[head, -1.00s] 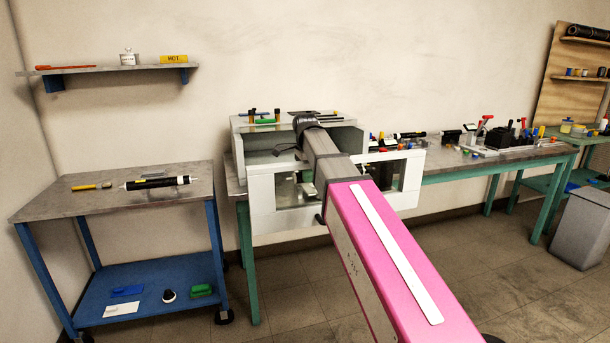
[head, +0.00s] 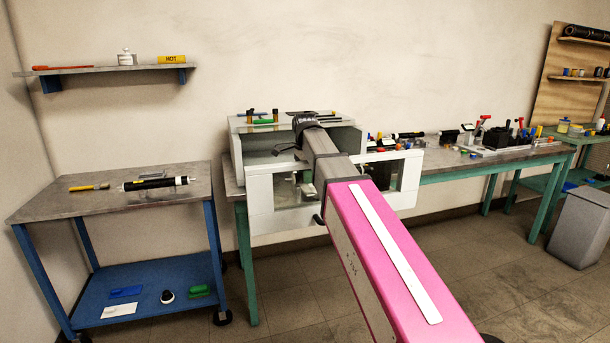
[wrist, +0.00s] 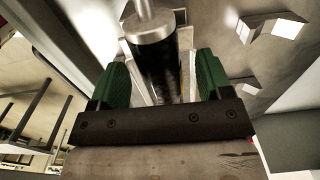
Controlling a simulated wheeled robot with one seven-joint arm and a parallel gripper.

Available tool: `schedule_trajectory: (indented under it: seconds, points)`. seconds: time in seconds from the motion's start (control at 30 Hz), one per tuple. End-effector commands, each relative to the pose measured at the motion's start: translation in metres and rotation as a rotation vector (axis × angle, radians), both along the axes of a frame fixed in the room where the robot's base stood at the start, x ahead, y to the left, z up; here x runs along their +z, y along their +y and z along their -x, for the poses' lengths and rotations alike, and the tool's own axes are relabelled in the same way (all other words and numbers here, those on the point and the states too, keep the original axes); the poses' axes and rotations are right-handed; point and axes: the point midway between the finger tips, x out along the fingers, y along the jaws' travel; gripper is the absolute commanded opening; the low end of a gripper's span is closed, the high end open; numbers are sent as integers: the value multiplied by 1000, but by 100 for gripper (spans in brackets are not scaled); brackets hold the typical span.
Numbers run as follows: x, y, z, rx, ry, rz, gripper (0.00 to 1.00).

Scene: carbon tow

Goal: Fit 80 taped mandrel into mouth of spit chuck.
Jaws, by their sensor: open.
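In the wrist view my gripper (wrist: 162,72) is open, with a green finger pad on each side. A dark cylinder (wrist: 155,72) with a silver collar and a thin silver shaft lies between the pads, with narrow gaps beside it. It looks like a taped mandrel; I cannot read a size on it. I cannot make out the spit chuck's mouth or whether the cylinder sits in it. In the head view my arm reaches into the open white cabinet (head: 275,215), and my gripper is hidden there. Another black mandrel (head: 157,183) with silver ends lies on the cart at left.
The cart (head: 45,208) also bears a yellow-handled tool (head: 90,187). The cabinet's walls and front panel closely surround my arm's end. Small items stand on the cabinet top (head: 350,120). The long bench (head: 500,153) at right is cluttered. A grey bin (head: 580,230) stands at far right.

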Motion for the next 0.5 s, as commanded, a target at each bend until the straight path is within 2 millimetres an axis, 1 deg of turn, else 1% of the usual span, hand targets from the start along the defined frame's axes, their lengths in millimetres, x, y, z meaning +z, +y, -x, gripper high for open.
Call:
schedule_trajectory:
  seconds: [0.17, 0.5]
  points:
    - [18, 0, -1, 0, -2, -1, 72]
    - [77, 1, -1, 0, -2, 0, 72]
